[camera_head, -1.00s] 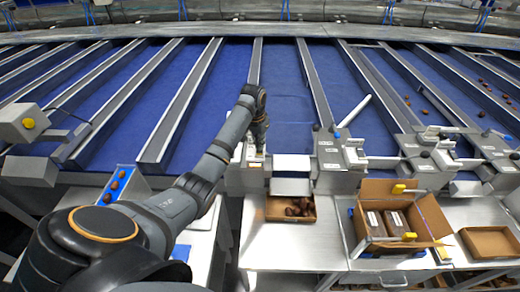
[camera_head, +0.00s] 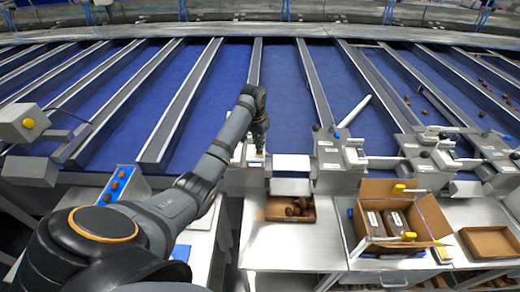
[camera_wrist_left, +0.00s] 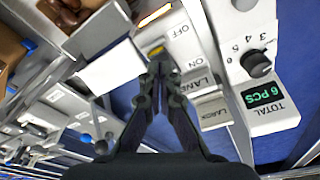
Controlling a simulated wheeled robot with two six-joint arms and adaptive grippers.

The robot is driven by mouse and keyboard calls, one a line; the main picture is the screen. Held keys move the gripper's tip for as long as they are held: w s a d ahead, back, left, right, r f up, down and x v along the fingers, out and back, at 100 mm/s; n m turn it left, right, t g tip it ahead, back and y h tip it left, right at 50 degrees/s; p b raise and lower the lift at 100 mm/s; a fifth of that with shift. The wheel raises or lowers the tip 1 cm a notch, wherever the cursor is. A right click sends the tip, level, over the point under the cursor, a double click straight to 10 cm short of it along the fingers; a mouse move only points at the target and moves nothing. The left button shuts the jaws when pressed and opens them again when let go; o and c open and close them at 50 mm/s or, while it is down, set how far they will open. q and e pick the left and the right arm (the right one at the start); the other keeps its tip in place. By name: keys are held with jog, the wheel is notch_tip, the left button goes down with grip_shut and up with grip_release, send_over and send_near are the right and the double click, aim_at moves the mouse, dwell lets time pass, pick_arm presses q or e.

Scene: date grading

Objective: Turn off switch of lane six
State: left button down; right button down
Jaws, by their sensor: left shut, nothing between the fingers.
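My left gripper (camera_head: 259,148) is shut and empty, and its arm reaches over the machine front in the head view. In the left wrist view its fingertips (camera_wrist_left: 160,58) are closed together over a white panel (camera_wrist_left: 189,45) marked OFF, ON and LANE. The lane number on the panel is not readable. My right gripper is not in view.
Beside the panel is a box with a black knob (camera_wrist_left: 256,63) and a green display (camera_wrist_left: 263,94). A tray with dates (camera_head: 274,213), an open carton (camera_head: 436,218) and an empty tray (camera_head: 490,243) stand on the tables. Blue lanes (camera_head: 293,90) with metal dividers lie behind.

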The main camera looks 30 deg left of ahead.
aim_at(259, 152)
pick_arm(q)
jog(key=shift+f, duration=0.5)
jog(key=shift+f, duration=0.45)
dwell(0.3)
jog(key=shift+r+p, duration=0.4)
jog(key=shift+r, duration=3.1)
